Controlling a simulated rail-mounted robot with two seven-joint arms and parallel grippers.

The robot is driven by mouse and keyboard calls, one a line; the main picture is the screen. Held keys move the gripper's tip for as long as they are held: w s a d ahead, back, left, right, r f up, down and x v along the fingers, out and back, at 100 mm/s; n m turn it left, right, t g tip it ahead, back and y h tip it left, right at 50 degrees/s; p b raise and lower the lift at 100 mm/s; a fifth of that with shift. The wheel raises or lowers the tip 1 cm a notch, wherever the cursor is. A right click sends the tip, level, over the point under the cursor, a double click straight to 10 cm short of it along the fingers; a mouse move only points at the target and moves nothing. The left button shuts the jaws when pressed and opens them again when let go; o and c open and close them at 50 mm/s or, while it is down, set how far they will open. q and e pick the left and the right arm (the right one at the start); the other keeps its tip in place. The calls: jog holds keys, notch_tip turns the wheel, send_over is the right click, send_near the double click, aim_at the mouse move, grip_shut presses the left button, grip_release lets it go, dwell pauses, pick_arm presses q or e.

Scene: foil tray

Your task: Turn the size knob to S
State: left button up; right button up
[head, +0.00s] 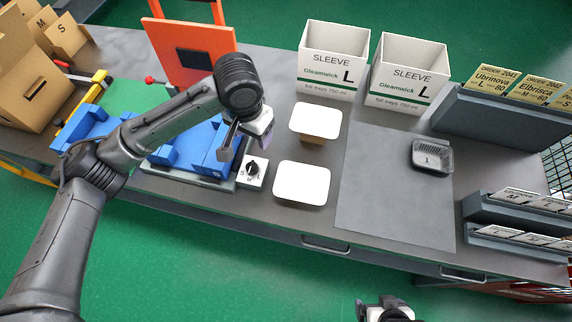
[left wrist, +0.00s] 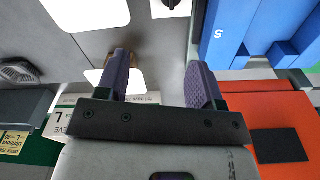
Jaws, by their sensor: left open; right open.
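The size knob (head: 252,168) is a small black dial on a white plate with letters, at the front right corner of the blue fixture. An S and what looks like an M show on the plate; I cannot tell which letter the knob points at. My left gripper (head: 246,142) is open and empty, above and just behind the knob, apart from it. In the left wrist view its two fingers (left wrist: 159,72) are spread, and the knob's black part (left wrist: 172,3) is cut off at the top edge. My right gripper (head: 386,308) is at the bottom edge of the head view, away from the bench.
The blue fixture (head: 190,150) and an orange panel (head: 192,50) stand left of and behind the knob. Two white-topped stacks (head: 315,120) (head: 302,183) stand to its right. Two sleeve boxes (head: 333,60) (head: 408,75) are behind. A foil tray (head: 432,157) lies on the grey mat (head: 390,205).

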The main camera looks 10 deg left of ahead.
aim_at(251, 165)
pick_arm(q)
jog(key=f+n+b, duration=0.1)
jog(key=f, duration=0.3)
jog(key=a+f+n+b, duration=0.1)
jog(key=f, duration=0.3)
jog(key=s+f+n+b, duration=0.1)
jog(key=f, duration=0.3)
jog(key=shift+a+g, duration=0.3)
jog(key=shift+a, duration=0.05)
jog(key=shift+f, duration=0.85)
pick_arm(e)
jog(key=shift+w+a+f, duration=0.1)
jog(key=shift+a+f, duration=0.25)
jog(key=shift+f, duration=0.5)
jog(key=shift+a+f, duration=0.35)
jog(key=shift+f, duration=0.5)
